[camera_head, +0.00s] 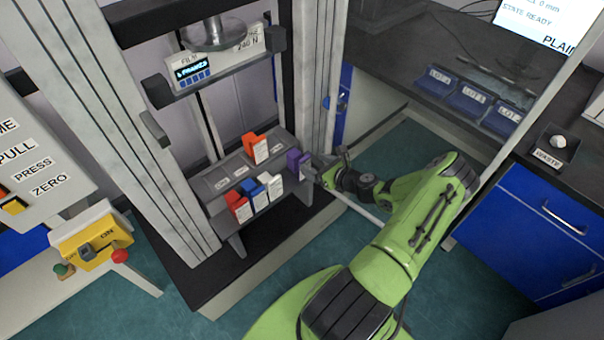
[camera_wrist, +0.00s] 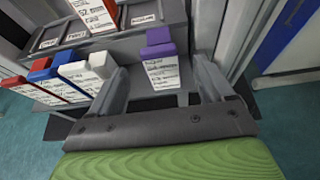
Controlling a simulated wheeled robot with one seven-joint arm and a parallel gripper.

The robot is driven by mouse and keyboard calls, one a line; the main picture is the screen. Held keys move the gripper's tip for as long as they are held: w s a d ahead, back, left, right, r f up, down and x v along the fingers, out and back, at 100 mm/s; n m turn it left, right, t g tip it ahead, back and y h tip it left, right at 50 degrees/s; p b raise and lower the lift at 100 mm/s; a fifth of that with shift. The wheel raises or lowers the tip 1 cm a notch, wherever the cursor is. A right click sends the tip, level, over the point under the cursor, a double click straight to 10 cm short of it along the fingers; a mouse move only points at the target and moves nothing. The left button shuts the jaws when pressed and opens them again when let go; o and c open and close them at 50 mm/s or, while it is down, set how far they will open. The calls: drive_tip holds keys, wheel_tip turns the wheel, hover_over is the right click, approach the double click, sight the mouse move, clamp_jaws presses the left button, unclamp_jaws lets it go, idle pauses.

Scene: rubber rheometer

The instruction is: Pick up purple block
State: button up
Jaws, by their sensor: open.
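The purple block (camera_head: 294,158) stands at the right end of the grey stepped rack, with a white printed label on its front. In the wrist view the purple block (camera_wrist: 159,58) stands upright between my two fingers, slightly beyond them. My gripper (camera_head: 314,170) is at the rack's right end, close to the block. In the wrist view my gripper (camera_wrist: 160,84) is open, with a finger on each side of the block and gaps showing. I cannot tell whether either finger touches it.
The rack (camera_head: 222,189) also holds an orange block (camera_head: 255,146) on its upper step and red (camera_head: 237,206), blue (camera_head: 255,193) and white (camera_head: 272,185) blocks on its lower step. The machine's pale column (camera_head: 318,70) rises just behind the purple block. A waste tray (camera_head: 559,143) sits on the right counter.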

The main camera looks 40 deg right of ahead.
sight(306, 160)
drive_tip(key=b+x, duration=0.2)
drive_tip(key=x, duration=0.4)
drive_tip(key=shift+s, duration=0.1)
drive_tip(key=shift+r, duration=0.1)
drive_tip(key=c, duration=1.4)
